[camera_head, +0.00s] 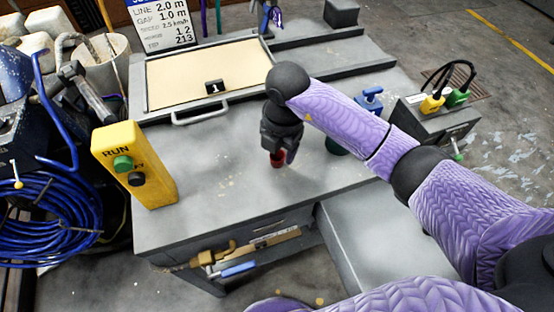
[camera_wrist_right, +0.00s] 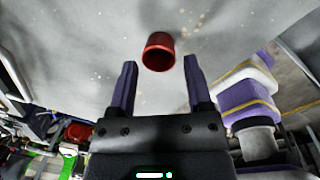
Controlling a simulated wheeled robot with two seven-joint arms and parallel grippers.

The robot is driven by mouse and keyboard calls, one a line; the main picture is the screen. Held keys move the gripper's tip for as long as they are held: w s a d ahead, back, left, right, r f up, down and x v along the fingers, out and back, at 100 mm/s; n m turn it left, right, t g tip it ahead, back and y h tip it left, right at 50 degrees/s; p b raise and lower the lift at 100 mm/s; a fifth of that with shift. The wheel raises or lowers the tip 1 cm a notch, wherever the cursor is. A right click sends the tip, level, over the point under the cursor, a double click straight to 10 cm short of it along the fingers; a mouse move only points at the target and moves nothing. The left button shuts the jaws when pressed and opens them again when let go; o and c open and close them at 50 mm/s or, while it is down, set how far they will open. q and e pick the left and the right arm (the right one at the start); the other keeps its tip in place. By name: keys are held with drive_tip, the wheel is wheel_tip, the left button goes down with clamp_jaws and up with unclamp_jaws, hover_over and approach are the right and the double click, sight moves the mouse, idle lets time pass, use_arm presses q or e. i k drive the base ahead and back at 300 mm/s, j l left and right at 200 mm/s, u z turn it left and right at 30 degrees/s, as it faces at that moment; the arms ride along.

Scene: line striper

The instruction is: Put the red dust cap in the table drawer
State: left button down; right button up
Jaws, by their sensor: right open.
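The red dust cap (camera_head: 277,160) stands on the grey table top (camera_head: 225,205), partly hidden by my right gripper (camera_head: 280,148). In the right wrist view the cap (camera_wrist_right: 159,52) lies just beyond and between the fingertips of my right gripper (camera_wrist_right: 160,64). The fingers are spread, with gaps on both sides, and hold nothing. My left gripper is out of view.
A yellow RUN box (camera_head: 133,165) stands at the table's left edge. A beige panel (camera_head: 205,75) with a handle is at the back. A blue clamp-like part (camera_head: 370,100) and a grey box with yellow and green plugs (camera_head: 435,115) are right. The table's front left is clear.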

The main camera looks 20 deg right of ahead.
sight(381, 265)
drive_tip(key=k+l, duration=0.8)
